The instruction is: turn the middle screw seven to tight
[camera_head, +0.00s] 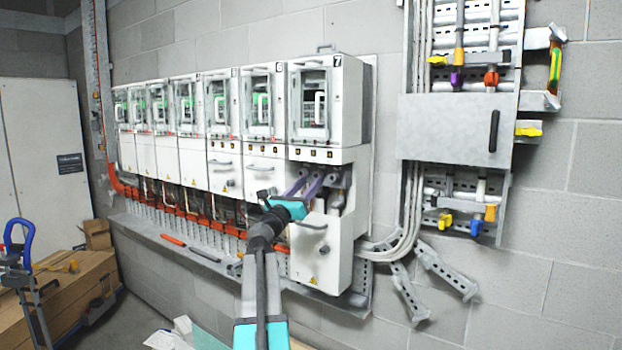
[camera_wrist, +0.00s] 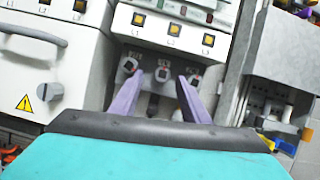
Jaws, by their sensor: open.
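Cabinet seven (camera_head: 349,110), marked 7, is the nearest unit at the right end of the row. Its lower bay is uncovered and holds three round screw terminals side by side. In the wrist view the middle screw (camera_wrist: 162,75) sits between the left screw (camera_wrist: 128,66) and the right screw (camera_wrist: 194,80). My gripper (camera_wrist: 158,88) is open, with one purple finger on each side of the middle screw in the picture. Whether the fingertips reach its depth I cannot tell. In the head view my gripper (camera_head: 315,181) points into this bay, which partly hides the screws.
A white lower cover (camera_head: 322,262) with a handle and warning sign stands below the bay. The neighbouring unit's closed drawer front (camera_wrist: 50,60) is close on the left. A grey wall box (camera_head: 455,130) hangs to the right. Orange cables (camera_head: 190,215) run under the row.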

